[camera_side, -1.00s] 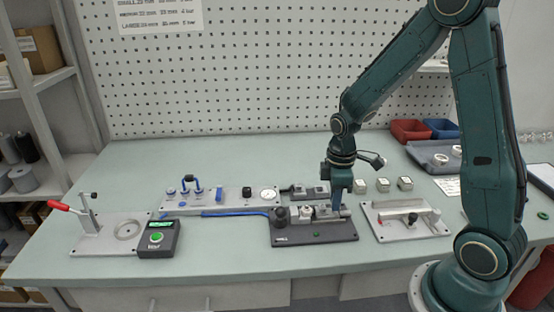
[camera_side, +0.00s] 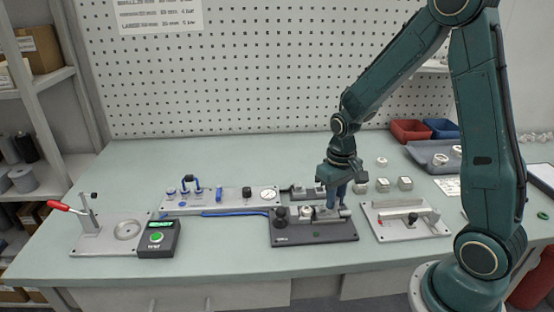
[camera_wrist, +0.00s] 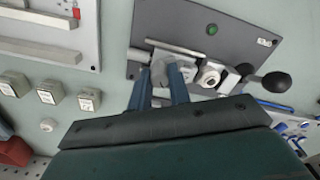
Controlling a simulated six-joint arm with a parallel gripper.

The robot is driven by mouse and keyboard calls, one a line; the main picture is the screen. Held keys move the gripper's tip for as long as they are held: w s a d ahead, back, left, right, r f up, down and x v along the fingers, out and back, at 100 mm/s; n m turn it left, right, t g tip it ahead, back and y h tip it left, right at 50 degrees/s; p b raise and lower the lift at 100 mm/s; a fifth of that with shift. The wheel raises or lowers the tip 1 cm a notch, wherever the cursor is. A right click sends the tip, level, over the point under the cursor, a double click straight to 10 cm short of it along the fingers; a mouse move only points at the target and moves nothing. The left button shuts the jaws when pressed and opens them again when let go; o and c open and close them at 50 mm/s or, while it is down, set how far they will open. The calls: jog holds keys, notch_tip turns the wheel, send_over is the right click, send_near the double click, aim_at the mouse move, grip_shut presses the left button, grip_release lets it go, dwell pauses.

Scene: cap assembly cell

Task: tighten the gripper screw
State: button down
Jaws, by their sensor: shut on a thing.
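The gripper screw (camera_wrist: 159,72) appears as a small grey metal piece at the right-hand end of the clamping fixture on a dark base plate (camera_side: 290,236). My gripper (camera_side: 333,203) points down at this end of the fixture, with its blue fingers low against it. In the wrist view, my gripper (camera_wrist: 168,78) has its two fingertips on the grey piece, shut on it. The fingers hide part of it, so its exact shape is unclear. A metal rod (camera_wrist: 176,47) lies just beyond the fingertips.
A black ball-ended lever (camera_wrist: 268,82) stands beside the fixture. A grey plate with a long bar (camera_side: 405,219) lies to the right. Small white-topped blocks (camera_side: 383,185) stand behind. A control box with a green button (camera_side: 158,238) is at the left. The bench front is clear.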

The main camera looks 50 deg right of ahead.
jog(key=m, duration=0.3)
jog(key=shift+r+m, duration=0.1)
jog(key=shift+m, duration=2.3)
